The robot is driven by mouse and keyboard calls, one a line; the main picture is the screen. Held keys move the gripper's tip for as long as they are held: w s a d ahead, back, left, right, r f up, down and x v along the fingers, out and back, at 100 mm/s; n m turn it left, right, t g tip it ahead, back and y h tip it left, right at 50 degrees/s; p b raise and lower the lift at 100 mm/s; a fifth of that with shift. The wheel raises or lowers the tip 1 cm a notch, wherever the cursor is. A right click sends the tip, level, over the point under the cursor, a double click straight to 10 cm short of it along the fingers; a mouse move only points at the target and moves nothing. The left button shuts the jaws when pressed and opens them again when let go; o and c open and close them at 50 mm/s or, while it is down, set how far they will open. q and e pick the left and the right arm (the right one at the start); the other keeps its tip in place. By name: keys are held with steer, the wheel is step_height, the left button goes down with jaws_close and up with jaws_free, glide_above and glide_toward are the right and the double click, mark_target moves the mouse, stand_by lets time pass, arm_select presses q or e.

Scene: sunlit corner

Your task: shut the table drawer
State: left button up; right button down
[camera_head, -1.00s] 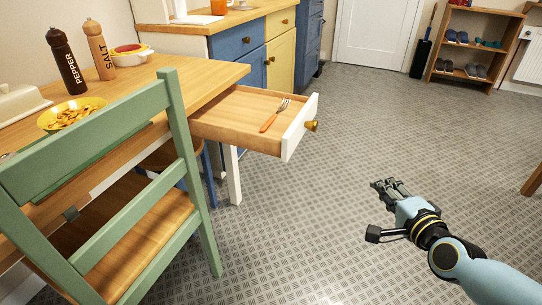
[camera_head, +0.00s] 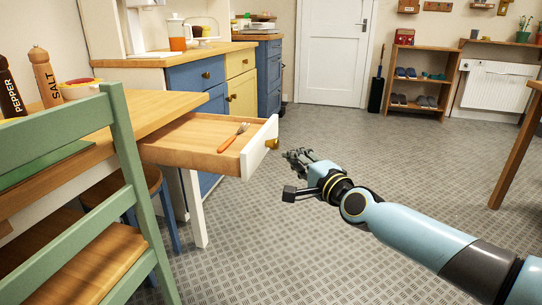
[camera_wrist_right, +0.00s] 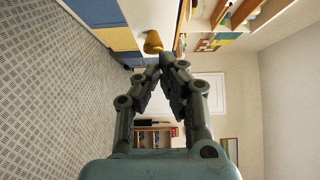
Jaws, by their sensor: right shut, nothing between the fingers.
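The table drawer (camera_head: 190,142) stands pulled out from the wooden table (camera_head: 180,103), with a fork with an orange handle (camera_head: 233,138) lying in it. Its white front (camera_head: 257,152) faces right and carries a brass knob (camera_head: 272,143). My right gripper (camera_head: 296,154) is shut and empty, just right of the drawer front in the head view, with a small gap showing between them. In the right wrist view its closed fingertips (camera_wrist_right: 165,62) are close to the brass knob (camera_wrist_right: 153,43); I cannot tell whether they touch. My left gripper is not in view.
A green chair (camera_head: 125,150) stands at the table's near side, with a stool (camera_head: 150,185) under the table. Blue and yellow cabinets (camera_head: 215,90) stand behind the drawer. A shoe rack (camera_head: 420,85) is at the far wall. The patterned floor right of the drawer is open.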

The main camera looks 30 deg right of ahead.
mark_target(262, 144)
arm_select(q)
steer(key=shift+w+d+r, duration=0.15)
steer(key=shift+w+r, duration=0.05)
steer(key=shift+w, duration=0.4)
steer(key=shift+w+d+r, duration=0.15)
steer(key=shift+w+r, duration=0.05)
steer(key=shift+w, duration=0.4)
arm_select(e)
steer(key=shift+w+a, duration=0.4)
steer(key=shift+w, duration=0.65)
steer(key=shift+w+a, duration=0.4)
steer(key=shift+w, duration=0.7)
steer(key=shift+w+a, duration=0.4)
steer(key=shift+w, duration=0.65)
